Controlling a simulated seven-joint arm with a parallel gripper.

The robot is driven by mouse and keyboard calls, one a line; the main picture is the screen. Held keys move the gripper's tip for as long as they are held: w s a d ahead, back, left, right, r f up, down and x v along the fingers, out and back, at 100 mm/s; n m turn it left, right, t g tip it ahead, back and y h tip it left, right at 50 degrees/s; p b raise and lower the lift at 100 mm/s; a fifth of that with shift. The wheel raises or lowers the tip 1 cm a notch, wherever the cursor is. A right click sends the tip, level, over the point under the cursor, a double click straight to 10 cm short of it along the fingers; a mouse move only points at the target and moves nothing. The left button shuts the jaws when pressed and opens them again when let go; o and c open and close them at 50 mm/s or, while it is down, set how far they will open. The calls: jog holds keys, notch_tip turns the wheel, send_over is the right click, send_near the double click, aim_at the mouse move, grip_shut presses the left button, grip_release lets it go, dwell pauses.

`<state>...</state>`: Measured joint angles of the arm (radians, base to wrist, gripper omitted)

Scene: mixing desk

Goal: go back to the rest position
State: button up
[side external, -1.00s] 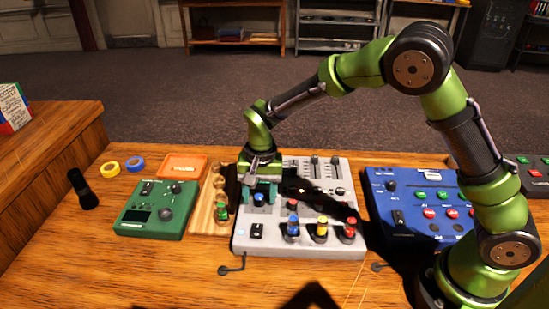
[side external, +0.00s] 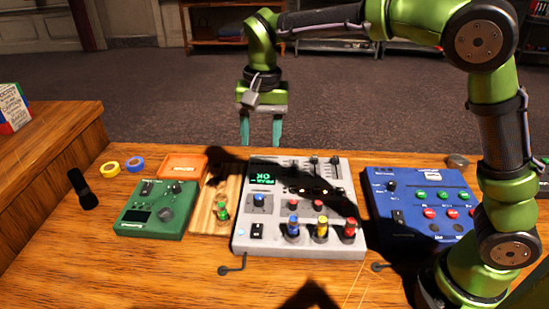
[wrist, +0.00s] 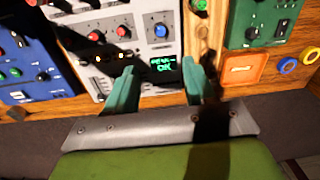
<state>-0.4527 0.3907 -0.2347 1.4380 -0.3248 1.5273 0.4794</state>
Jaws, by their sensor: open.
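My gripper (side external: 260,130) is open and empty, with teal fingers pointing down. It is raised in the air above the back of the desk, clear of the mixing desk. The grey mixing desk (side external: 345,242) lies on the wooden table. It has a lit green screen (side external: 263,174) reading "OK" in its last line, a blue knob (side external: 259,202), sliders, and blue, yellow and red knobs at its front. In the wrist view, the open gripper (wrist: 158,85) shows the screen (wrist: 163,68) and the blue knob (wrist: 161,31) beyond and between its fingers.
A wooden holder (side external: 206,218) with a green knob (side external: 222,211), a green box (side external: 152,222) and an orange tray (side external: 183,167) stand left of the mixing desk. A blue panel (side external: 425,205) is at right. Yellow and blue tape rolls (side external: 135,164) and a black brush-like object (side external: 83,190) lie at left.

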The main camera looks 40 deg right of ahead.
dwell(0.3)
jog(key=s+d+r+n+t, duration=0.1)
jog(key=s+d, duration=0.4)
jog(key=s, duration=0.5)
jog(key=s+d+r+n+t+y, duration=0.1)
jog(key=s+d+r+n+t, duration=0.1)
jog(key=s, duration=0.8)
jog(key=d+n+t, duration=0.1)
jog(key=d+t, duration=0.1)
jog(key=t, duration=0.1)
jog(key=shift+d+t+y, duration=0.3)
jog(key=shift+d+t, duration=0.1)
jog(key=shift+s, duration=0.1)
jog(key=shift+c, duration=0.4)
